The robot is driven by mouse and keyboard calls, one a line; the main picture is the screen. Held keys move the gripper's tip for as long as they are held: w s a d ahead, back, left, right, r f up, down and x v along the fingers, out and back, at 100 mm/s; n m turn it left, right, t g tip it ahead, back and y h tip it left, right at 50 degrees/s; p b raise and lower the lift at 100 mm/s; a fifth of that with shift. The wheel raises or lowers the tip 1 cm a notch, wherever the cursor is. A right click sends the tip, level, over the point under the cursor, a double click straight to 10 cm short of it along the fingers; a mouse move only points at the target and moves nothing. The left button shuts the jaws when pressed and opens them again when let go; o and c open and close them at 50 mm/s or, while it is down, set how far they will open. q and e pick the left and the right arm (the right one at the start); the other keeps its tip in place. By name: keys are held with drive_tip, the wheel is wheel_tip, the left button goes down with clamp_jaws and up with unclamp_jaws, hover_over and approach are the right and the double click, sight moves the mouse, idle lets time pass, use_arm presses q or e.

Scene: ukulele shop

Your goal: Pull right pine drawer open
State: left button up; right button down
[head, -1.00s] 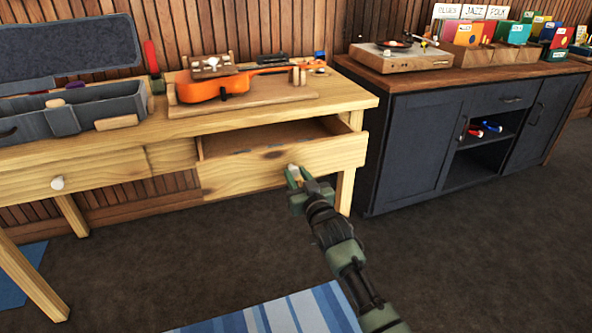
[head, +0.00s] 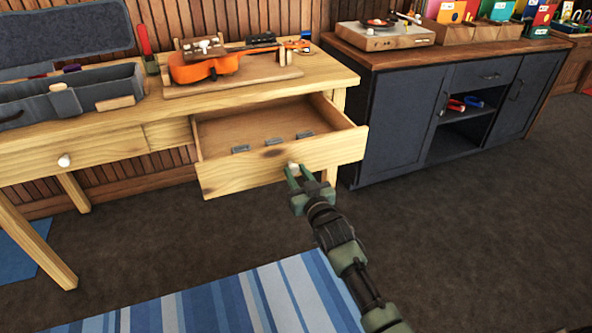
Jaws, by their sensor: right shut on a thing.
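The right pine drawer (head: 235,178) is pulled out of the pine workbench (head: 340,76), so its inside shows. Several small grey metal pieces lie in it. My right gripper (head: 294,172) is shut on the drawer's pale round knob (head: 293,167) at the middle of its front; the fingers stand on both sides of the knob. My left gripper is not in view.
The left drawer (head: 30,165) is shut. An orange ukulele (head: 205,67) rests on a wooden board on the bench, right of an open grey case (head: 75,100). A dark cabinet (head: 400,120) stands at right. A blue striped rug (head: 230,300) lies on the floor in front.

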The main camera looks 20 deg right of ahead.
drive_tip(key=c, duration=1.1)
unclamp_jaws()
drive_tip(key=shift+s, duration=0.55)
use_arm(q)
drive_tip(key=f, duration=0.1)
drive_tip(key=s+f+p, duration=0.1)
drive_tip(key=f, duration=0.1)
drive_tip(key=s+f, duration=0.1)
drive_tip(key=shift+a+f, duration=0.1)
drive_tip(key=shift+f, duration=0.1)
use_arm(e)
drive_tip(key=s, duration=0.6)
drive_tip(key=shift+s+d, duration=0.15)
drive_tip(key=shift+s, duration=0.25)
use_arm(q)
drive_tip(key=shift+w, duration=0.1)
use_arm(e)
drive_tip(key=shift+f, duration=0.15)
